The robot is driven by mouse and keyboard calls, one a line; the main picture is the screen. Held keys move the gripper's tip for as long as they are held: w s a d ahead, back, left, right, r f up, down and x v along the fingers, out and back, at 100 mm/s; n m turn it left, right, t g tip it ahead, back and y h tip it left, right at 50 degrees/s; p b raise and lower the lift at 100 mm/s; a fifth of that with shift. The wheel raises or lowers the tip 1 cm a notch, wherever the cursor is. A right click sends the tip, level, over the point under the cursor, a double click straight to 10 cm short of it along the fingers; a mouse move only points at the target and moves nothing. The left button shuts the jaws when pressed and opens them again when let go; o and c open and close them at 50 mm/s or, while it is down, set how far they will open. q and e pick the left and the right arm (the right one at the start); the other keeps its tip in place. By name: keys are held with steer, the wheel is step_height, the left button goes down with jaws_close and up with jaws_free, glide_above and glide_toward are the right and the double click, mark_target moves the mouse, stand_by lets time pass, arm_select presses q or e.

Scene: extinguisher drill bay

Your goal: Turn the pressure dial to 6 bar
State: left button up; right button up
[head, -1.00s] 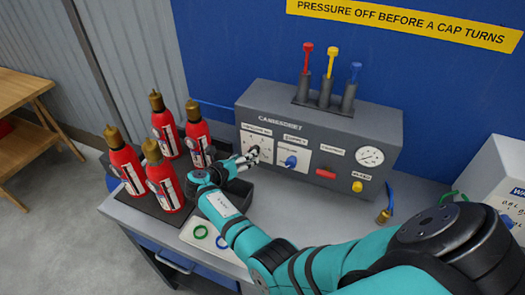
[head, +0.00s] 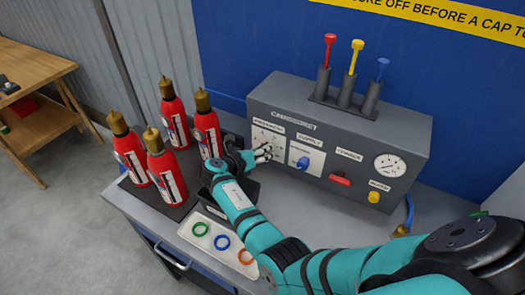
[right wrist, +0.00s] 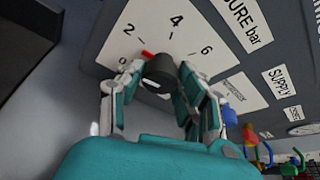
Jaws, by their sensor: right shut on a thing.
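The pressure dial is a dark round knob (right wrist: 160,70) with a red pointer (right wrist: 147,53) on a white plate (right wrist: 190,40) marked 0, 2, 4 and 6 in the right wrist view. The pointer shows at the knob's upper left, on the side of the 2; its exact reading is hard to tell. In the head view the dial plate (head: 268,135) is at the left of the grey panel. My right gripper (head: 265,153) is at the plate, shut on the knob, with fingers on both sides of it, and hides the knob there. My left gripper is out of view.
The grey panel (head: 400,137) also carries a blue supply knob (head: 303,164), a red lever (head: 341,180), a yellow button (head: 374,197) and a gauge (head: 390,166). Several red extinguishers (head: 168,171) stand left of my arm. A tray (head: 186,232) of coloured rings lies in front.

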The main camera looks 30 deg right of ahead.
steer(key=c, duration=0.6)
steer(key=shift+o, duration=0.2)
steer(key=m+t+p, duration=0.1)
steer(key=m+p, duration=0.1)
steer(key=shift+d+r+y+p, duration=0.1)
steer(key=shift+r+y+p, duration=0.05)
steer(key=shift+y+p, duration=0.25)
steer(key=shift+s+m+t+y+p, duration=0.1)
steer(key=shift+m+t+y+p, duration=0.6)
steer(key=shift+m, duration=0.6)
steer(key=o, duration=1.1)
steer(key=shift+f, duration=0.2)
steer(key=shift+o, duration=0.2)
